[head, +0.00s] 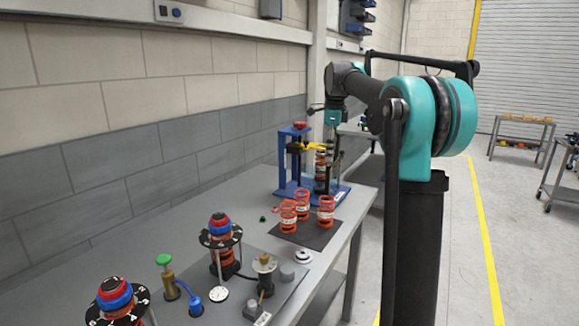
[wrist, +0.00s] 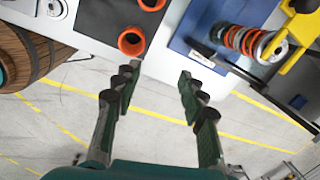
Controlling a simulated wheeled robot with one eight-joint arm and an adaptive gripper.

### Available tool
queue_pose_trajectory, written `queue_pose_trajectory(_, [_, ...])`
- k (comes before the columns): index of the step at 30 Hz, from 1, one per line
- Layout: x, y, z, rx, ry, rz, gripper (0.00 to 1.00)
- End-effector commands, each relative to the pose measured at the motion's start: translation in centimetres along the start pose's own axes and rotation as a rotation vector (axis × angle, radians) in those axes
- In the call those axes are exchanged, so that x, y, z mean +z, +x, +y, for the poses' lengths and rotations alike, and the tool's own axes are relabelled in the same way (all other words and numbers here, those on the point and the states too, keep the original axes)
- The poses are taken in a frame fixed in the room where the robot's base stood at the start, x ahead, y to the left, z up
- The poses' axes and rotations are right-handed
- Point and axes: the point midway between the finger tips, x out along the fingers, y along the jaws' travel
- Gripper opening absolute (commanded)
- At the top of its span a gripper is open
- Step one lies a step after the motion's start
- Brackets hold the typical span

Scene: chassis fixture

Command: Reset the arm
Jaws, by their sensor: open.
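My gripper (wrist: 158,85) is open and empty in the wrist view, its two dark fingers apart with grey floor and the table edge showing between them. In the head view my arm reaches out to the bench's far end, and its teal wrist (head: 333,117) hangs beside the blue fixture (head: 285,160). The fingers are small and partly lost against the fixture there. An orange spring (head: 320,172) stands in the fixture; a coil with orange and grey rings (wrist: 245,42) shows beside the gripper in the wrist view.
Orange springs (head: 288,215) stand on a black mat (head: 312,236) on the grey bench (head: 150,240). Nearer are black-topped spring stands (head: 220,240), a green-knobbed part (head: 165,275) and small parts. A yellow arm (wrist: 292,45) is close right of the gripper. Open floor lies right.

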Motion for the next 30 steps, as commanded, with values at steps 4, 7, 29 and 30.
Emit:
queue_pose_trajectory(4, [-2.8,4.9,4.9,-0.043,-0.333,-0.005,0.42])
queue_pose_trajectory(7, [-4.7,8.3,8.7,-0.074,-0.564,0.000,0.42])
queue_pose_trajectory(29, [-16.0,27.7,37.2,-0.210,-1.826,0.172,0.42])
queue_pose_trajectory(30, [-16.1,27.9,37.4,-0.211,-1.835,0.174,0.42])
